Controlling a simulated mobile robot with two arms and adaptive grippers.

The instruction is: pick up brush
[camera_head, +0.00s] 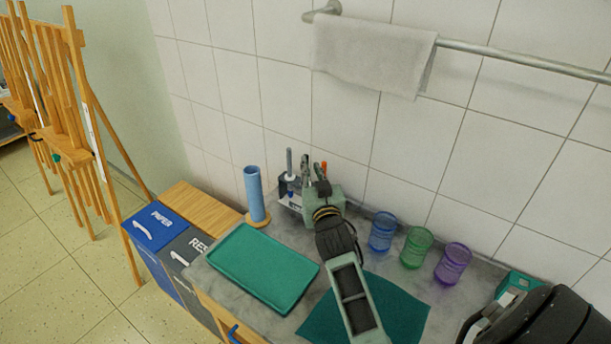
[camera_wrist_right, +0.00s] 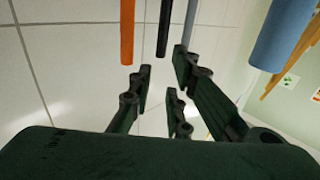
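Brushes stand upright in a small holder (camera_head: 287,198) against the tiled wall. In the head view a grey handle (camera_head: 289,160) and an orange handle (camera_head: 323,167) rise from it. The right wrist view shows an orange handle (camera_wrist_right: 127,32), a black handle (camera_wrist_right: 164,28) and a grey handle (camera_wrist_right: 190,24). My right gripper (camera_head: 311,168) is at the holder and hides part of it. In the wrist view its fingers (camera_wrist_right: 162,72) are apart with nothing held, and the black handle lines up with the gap between them. My left gripper is not in view.
A blue roll (camera_head: 254,192) stands left of the holder. Blue (camera_head: 382,232), green (camera_head: 416,247) and purple (camera_head: 453,263) cups stand to the right. A green tray (camera_head: 262,267) and a dark green mat (camera_head: 400,304) lie in front. A towel (camera_head: 372,55) hangs above.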

